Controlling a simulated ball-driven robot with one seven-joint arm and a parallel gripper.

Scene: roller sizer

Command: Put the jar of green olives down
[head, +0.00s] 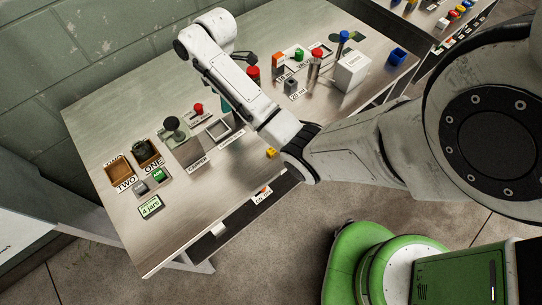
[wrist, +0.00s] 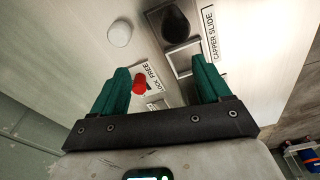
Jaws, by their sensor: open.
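No jar of green olives can be made out for certain. A dark jar-like object (head: 140,147) stands in the wooden tray marked ONE at the table's left in the head view; its contents are too small to tell. My gripper (wrist: 162,72) is open, with its green fingers apart and nothing held between them. In the head view it is mostly hidden behind my arm, with a bit of teal (head: 226,104) showing. In the wrist view it is over the capper area, with a red knob (wrist: 139,86) showing between the fingers.
The CAPPER SLIDE label (wrist: 211,35) is by a dark round part (wrist: 175,25). The tray marked TWO (head: 119,171) looks empty. A "4 jars" sign (head: 150,207) is at the front left. A white box (head: 351,70) and blue bin (head: 398,56) stand right.

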